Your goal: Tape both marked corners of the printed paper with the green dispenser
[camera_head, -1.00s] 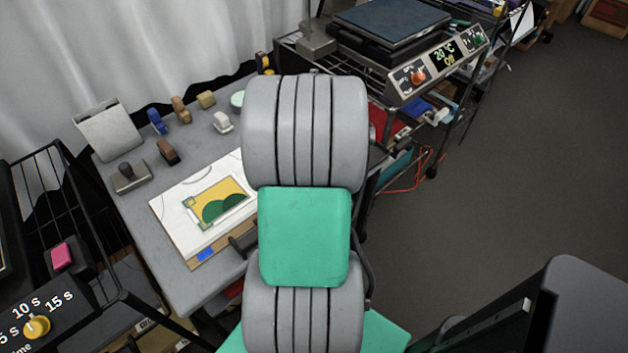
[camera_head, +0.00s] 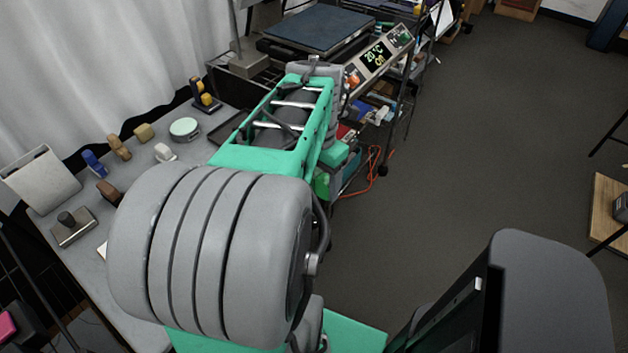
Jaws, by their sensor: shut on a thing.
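The printed paper is almost wholly hidden behind my arm's large grey joint. Only a small pale corner, likely of the paper or its board (camera_head: 103,251), shows at the joint's left edge. The marked corners are not visible. My gripper is hidden behind my arm, so its fingers and anything in them cannot be seen. A small bright green patch (camera_head: 321,184) shows below the far end of my arm. I cannot tell whether it is the green dispenser. No green dispenser is clearly seen on the grey table (camera_head: 85,270).
Blue (camera_head: 94,163), brown (camera_head: 109,193), tan (camera_head: 145,132) and white (camera_head: 165,152) small items stand along the table's back, with a round pale green tin (camera_head: 184,128). A heat press (camera_head: 318,30) stands beyond. Open floor (camera_head: 450,160) lies to the right.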

